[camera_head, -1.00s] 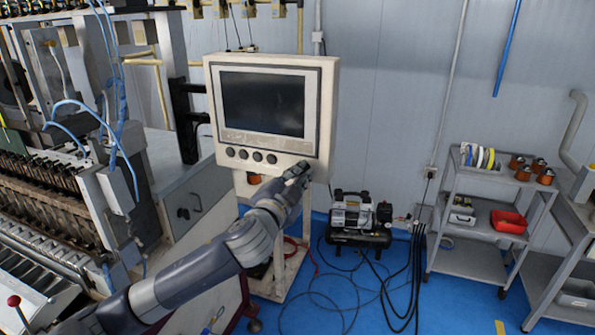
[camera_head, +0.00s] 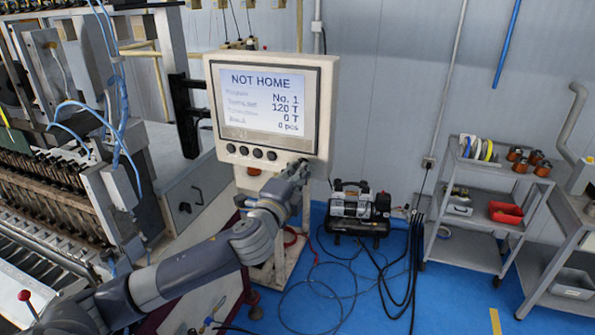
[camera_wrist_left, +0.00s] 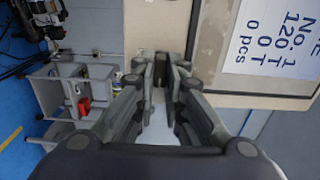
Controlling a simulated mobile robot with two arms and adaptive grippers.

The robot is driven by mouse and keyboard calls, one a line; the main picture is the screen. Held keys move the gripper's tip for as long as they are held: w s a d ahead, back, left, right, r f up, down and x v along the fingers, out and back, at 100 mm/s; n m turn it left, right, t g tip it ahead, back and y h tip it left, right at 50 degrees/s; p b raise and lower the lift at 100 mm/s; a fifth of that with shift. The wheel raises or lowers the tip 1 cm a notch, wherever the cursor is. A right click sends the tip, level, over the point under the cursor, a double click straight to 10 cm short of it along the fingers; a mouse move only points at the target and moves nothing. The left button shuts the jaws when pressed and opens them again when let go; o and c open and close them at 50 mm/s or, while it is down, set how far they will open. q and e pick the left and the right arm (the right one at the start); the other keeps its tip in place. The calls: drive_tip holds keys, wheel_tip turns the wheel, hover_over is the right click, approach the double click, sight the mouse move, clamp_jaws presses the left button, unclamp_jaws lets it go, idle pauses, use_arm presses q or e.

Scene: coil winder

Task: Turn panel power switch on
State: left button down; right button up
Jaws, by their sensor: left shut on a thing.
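The control panel (camera_head: 327,110) is a cream box on a stand, and its screen (camera_head: 265,97) is lit with "NOT HOME" and lines of counts. Several dark round knobs (camera_head: 251,152) sit in a row below the screen. My left gripper (camera_head: 298,168) is at the panel's lower right corner. In the left wrist view my left gripper (camera_wrist_left: 160,72) is shut on a small dark switch knob (camera_wrist_left: 160,78) on the cream panel face. The fingers hide most of the knob. My right gripper is in neither view.
The coil winder (camera_head: 60,200) stands at the left, with blue hoses. A compressor (camera_head: 358,210) and loose black cables lie on the blue floor right of the panel stand. A grey cart (camera_head: 470,250) with a red tray (camera_head: 506,212) stands further right.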

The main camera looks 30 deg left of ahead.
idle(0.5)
use_arm(q)
drive_tip(key=c, duration=1.7)
unclamp_jaws()
drive_tip(key=shift+o, duration=0.2)
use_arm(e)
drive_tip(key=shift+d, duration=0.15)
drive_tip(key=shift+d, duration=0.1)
use_arm(q)
drive_tip(key=shift+s, duration=0.1)
drive_tip(key=v, duration=1.2)
drive_tip(key=shift+d, duration=0.1)
